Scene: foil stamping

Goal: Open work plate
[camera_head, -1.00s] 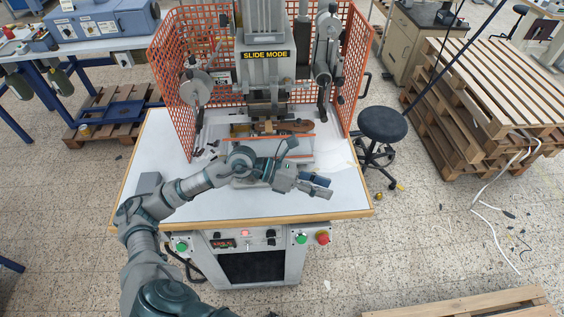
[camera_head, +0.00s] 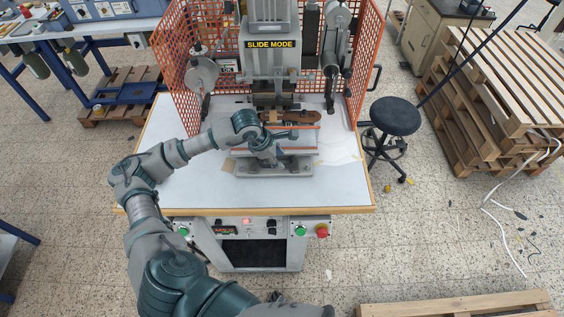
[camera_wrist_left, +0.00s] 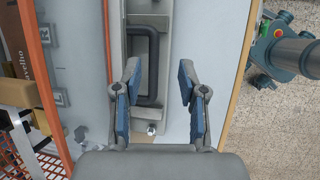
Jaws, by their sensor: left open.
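The work plate (camera_head: 300,150) is a grey slab with orange strips, low at the front of the press. A dark U-shaped handle (camera_wrist_left: 154,62) stands on a grey plate (camera_wrist_left: 136,110) in the left wrist view. My left gripper (camera_head: 270,158) is above the front of the work plate, pointing down, and partly hides it. In the left wrist view, my left gripper (camera_wrist_left: 159,78) is open and empty, with blue pads either side of the handle's line. I cannot tell how far above the handle the fingers are. My right gripper is out of view.
The press (camera_head: 270,60) stands behind the plate, between orange mesh guards (camera_head: 182,85). The white tabletop (camera_head: 195,190) is clear at left front. Buttons line the front panel (camera_head: 250,228). A black stool (camera_head: 395,117) and pallets (camera_head: 480,120) stand to the right.

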